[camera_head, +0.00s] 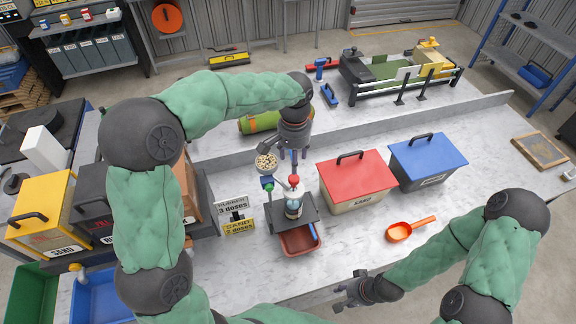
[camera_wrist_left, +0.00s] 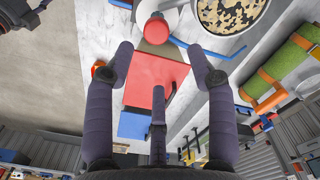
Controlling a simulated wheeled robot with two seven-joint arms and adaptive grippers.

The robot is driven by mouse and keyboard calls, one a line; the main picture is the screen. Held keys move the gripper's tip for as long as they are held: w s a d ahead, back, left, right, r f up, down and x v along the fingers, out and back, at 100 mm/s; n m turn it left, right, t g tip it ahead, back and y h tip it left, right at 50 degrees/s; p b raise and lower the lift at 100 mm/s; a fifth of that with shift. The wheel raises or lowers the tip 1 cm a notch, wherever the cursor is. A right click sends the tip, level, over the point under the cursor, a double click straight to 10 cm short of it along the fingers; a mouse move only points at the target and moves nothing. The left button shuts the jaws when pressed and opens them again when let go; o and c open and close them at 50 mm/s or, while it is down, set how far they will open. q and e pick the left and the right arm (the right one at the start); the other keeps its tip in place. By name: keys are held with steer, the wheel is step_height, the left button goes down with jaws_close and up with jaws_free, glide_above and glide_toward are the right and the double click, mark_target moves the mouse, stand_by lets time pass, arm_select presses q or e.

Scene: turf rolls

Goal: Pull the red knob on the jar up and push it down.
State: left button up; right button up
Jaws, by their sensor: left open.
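The jar (camera_head: 293,207) stands upright on a small dark stand, with its red knob (camera_head: 293,182) on top. The knob also shows in the left wrist view (camera_wrist_left: 155,28), beyond the spread fingers. My left gripper (camera_head: 291,160) is above and slightly behind the jar in the head view. In the left wrist view its fingers (camera_wrist_left: 163,62) are open with nothing between them, apart from the knob. My right gripper (camera_head: 345,291) is low over the front of the table, far from the jar; its fingers look spread and empty.
A bowl of pale pieces (camera_head: 265,161) is close left of the jar. A reddish tray (camera_head: 299,241) sits under the stand. A red-lidded bin (camera_head: 355,175), a blue-lidded bin (camera_head: 428,158) and an orange scoop (camera_head: 400,232) are to the right. A sign (camera_head: 237,227) stands left.

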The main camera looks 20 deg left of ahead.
mark_target(294, 178)
arm_select(q)
steer(key=shift+s+d+f, duration=0.2)
steer(key=shift+s+f, duration=0.1)
step_height(294, 178, down, 10)
steer(key=shift+r, duration=0.1)
stand_by(0.3)
steer(key=shift+r, duration=0.1)
jaws_close()
